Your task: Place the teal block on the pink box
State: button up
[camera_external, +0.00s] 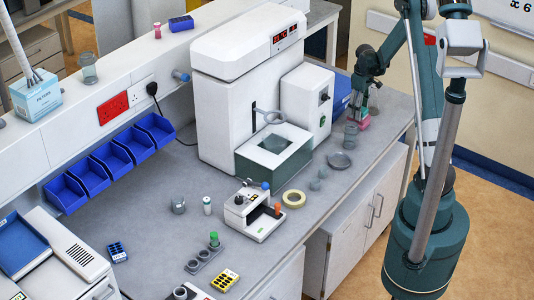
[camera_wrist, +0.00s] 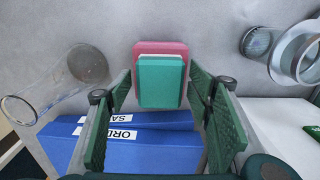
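The teal block (camera_wrist: 161,82) lies over the pink box (camera_wrist: 161,47) in the wrist view, with a pale strip showing between them. It looks to rest on the box, but contact is not clear from above. The pink box also shows at the far right end of the bench in the outside view (camera_external: 361,121). My gripper (camera_wrist: 160,80) is open around the block, one finger on each side, with small gaps between fingers and block. In the outside view my gripper (camera_external: 367,100) points down over the box and hides the block.
Blue binders (camera_wrist: 130,145) lie beside the box. A clear glass vessel (camera_wrist: 55,85) is at left in the wrist view, and more glassware (camera_wrist: 290,50) is at right. The white machine (camera_external: 245,90) stands left of my gripper.

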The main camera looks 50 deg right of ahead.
jog(key=shift+r, duration=0.1)
dwell(0.3)
notch_tip(320, 180, up, 12)
dwell(0.8)
jog(key=shift+r, duration=0.1)
dwell(0.7)
jog(key=a+r+t, duration=0.1)
jog(key=a+r, duration=0.4)
jog(key=a, duration=0.5)
jog(key=s+a+r+t+h, duration=0.1)
jog(key=a+r, duration=0.4)
jog(key=a, duration=0.4)
jog(key=a+r+t, duration=0.1)
jog(key=a+r, duration=0.4)
jog(key=a, duration=0.5)
jog(key=s+a+t, duration=0.2)
jog(key=s+a, duration=0.5)
jog(key=a, duration=0.4)
jog(key=s+a+r+t+y, duration=0.1)
jog(key=s+a+t, duration=0.1)
jog(key=s+a, duration=0.6)
jog(key=a, duration=0.4)
jog(key=shift+r, duration=0.3)
